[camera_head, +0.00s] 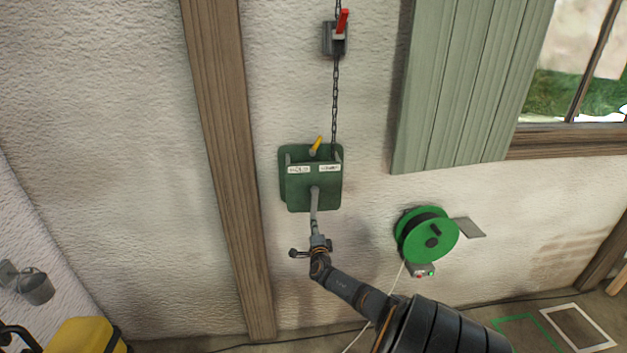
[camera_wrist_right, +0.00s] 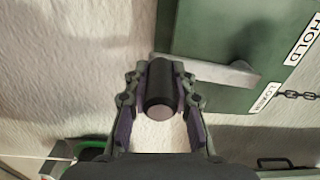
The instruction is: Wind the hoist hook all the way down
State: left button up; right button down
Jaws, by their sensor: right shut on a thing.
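The green winch box (camera_head: 314,182) hangs on the wall in the head view, with two white labels and a short yellow lever (camera_head: 316,145) on top. Its metal crank arm (camera_head: 314,200) points down from the front; it also shows in the wrist view (camera_wrist_right: 205,70). My right gripper (camera_head: 315,232) is just below the box. In the wrist view its fingers are on both sides of the black crank grip (camera_wrist_right: 160,88), shut on it. A dark chain (camera_head: 335,105) rises from the box and leaves the view at the top. I do not see the hook. My left gripper is not in view.
A grey wall box with a red lever (camera_head: 341,22) sits on the chain's line above. A green cable reel (camera_head: 428,236) is on the wall to the right. A wooden post (camera_head: 222,150) stands left of the winch; a green shutter (camera_head: 465,85) is upper right.

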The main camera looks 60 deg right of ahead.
jog(key=c, duration=1.1)
grip_release()
jog(key=v, duration=1.2)
